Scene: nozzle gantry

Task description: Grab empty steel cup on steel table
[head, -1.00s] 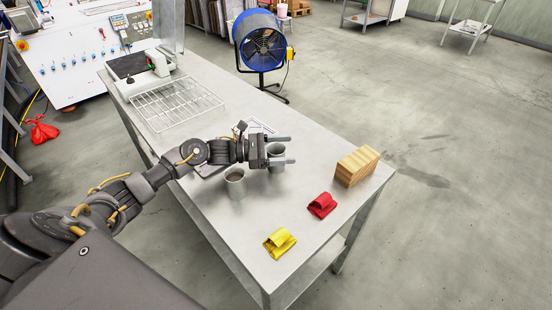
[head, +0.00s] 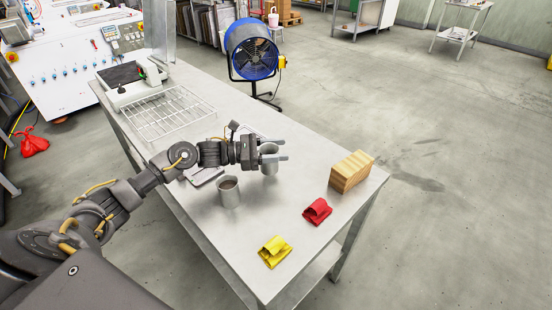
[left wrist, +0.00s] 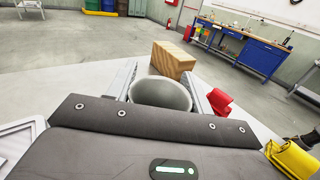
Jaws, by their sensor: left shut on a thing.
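My left gripper (head: 284,150) is shut on a grey steel cup (head: 268,165), one finger on each side of it. In the left wrist view the cup's (left wrist: 160,93) round mouth shows between the fingers, with a plain grey inside and nothing visible in it. The cup is upright at the steel table (head: 225,250); I cannot tell if its base touches the top. A second steel cup (head: 229,192) stands nearer, apart from the gripper, with a darker inside.
A wire rack (head: 167,112) lies farther back. A blue fan (head: 251,50) stands on the floor behind the table.

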